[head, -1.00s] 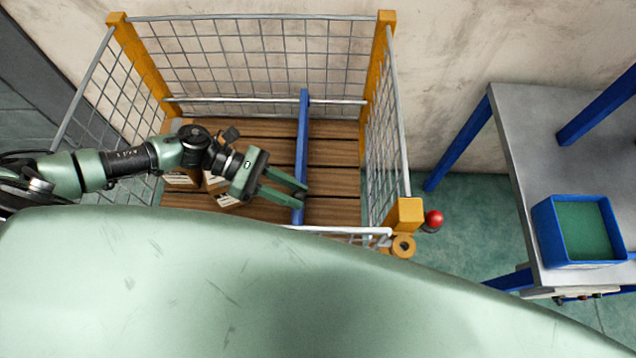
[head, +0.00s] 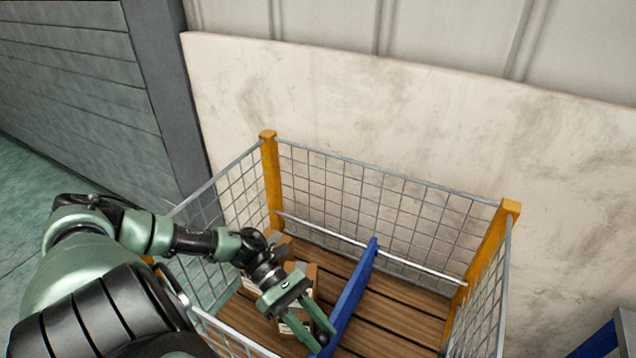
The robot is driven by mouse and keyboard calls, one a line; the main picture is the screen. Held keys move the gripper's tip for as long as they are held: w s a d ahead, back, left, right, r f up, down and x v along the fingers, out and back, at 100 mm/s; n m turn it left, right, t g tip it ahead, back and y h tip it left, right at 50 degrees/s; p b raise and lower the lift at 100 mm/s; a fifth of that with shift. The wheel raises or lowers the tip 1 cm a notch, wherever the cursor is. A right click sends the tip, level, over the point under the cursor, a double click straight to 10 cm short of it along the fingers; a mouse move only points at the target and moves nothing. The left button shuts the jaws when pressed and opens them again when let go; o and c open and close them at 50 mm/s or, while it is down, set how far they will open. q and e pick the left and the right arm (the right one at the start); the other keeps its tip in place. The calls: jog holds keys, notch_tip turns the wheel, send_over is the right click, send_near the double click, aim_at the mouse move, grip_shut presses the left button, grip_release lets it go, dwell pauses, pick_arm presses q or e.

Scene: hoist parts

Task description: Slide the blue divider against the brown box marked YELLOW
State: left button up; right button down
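The blue divider (head: 352,292) stands on edge across the wooden floor of the wire cage, running from the back rail towards the front. Several brown boxes with white labels stand to its left: one (head: 311,275) behind my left gripper, and another (head: 283,239) farther back, partly hidden by my arm. The labels are too small to read, so I cannot tell which is marked YELLOW. My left gripper (head: 323,340) reaches down among the boxes. Its two fingers are apart, with the tips at the divider's near left side; contact is unclear. My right gripper is out of view.
The mesh cage has orange corner posts (head: 272,180) and a wooden slatted floor (head: 405,312), bare right of the divider. A pale wall panel (head: 420,120) stands close behind it. Part of a table with a blue leg (head: 598,342) shows at the lower right.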

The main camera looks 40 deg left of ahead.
pick_arm(q)
jog(key=shift+o, duration=0.9)
jog(key=v, duration=0.7)
jog(key=shift+a+r+p, duration=0.2)
jog(key=shift+a+p, duration=0.1)
jog(key=shift+a, duration=0.05)
